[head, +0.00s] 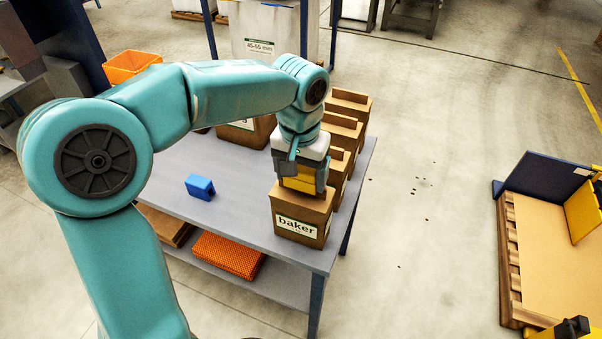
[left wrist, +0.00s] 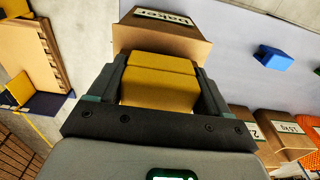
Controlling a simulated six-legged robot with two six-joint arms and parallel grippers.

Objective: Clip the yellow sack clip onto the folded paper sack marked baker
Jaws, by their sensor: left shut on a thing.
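The brown paper sack marked baker (head: 300,217) stands upright at the front right corner of the grey table, its label facing me. My left gripper (head: 303,184) is directly above it, pointing down, shut on the yellow sack clip (head: 299,184). In the left wrist view the yellow clip (left wrist: 160,82) sits between the two fingers, and the baker sack (left wrist: 165,35) lies just beyond it. The clip is at the sack's top; whether it grips the fold I cannot tell. The right gripper is not in view.
A blue clip-like block (head: 200,187) lies on the table (head: 232,215) to the left. An orange crate (head: 228,254) is on the lower shelf. A pallet box (head: 545,215) stands at the right.

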